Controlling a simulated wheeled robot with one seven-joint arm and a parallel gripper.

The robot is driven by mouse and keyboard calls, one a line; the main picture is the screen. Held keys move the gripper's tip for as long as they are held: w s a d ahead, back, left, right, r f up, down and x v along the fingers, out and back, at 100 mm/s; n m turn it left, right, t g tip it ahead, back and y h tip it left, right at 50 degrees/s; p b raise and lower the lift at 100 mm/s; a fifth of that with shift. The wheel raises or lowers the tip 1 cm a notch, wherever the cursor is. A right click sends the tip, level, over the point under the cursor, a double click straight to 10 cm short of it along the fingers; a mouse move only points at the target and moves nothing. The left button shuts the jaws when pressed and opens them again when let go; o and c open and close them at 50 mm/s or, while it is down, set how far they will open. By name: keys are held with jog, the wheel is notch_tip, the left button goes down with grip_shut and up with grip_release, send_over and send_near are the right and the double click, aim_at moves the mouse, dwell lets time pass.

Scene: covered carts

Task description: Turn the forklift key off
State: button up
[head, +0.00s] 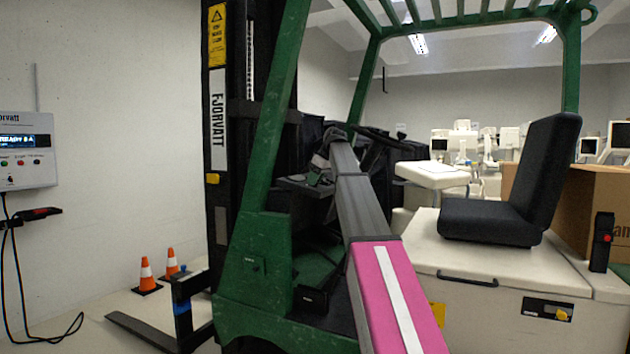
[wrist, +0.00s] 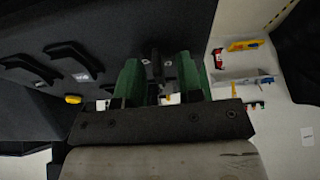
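The green forklift (head: 255,255) fills the middle of the head view, with its mast on the left and black seat on the right. My arm reaches into the cab, with its far end by the dark dashboard (head: 308,186). My gripper is hard to make out there. In the wrist view, my gripper (wrist: 158,72) shows two green fingers standing apart, with a gap between them. A dark part shows in the gap; I cannot tell whether it is the key or its switch. No key is clearly seen in either view.
The black steering wheel (head: 380,138) is right of my arm. Black handle-like parts (wrist: 70,58) and a yellow knob (wrist: 73,99) lie left of the fingers in the wrist view. A wall charger (head: 22,150) and two orange cones (head: 146,275) stand left of the forklift.

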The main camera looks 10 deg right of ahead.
jog(key=v, duration=1)
jog(key=shift+s+d+r, duration=0.15)
jog(key=shift+r, duration=0.2)
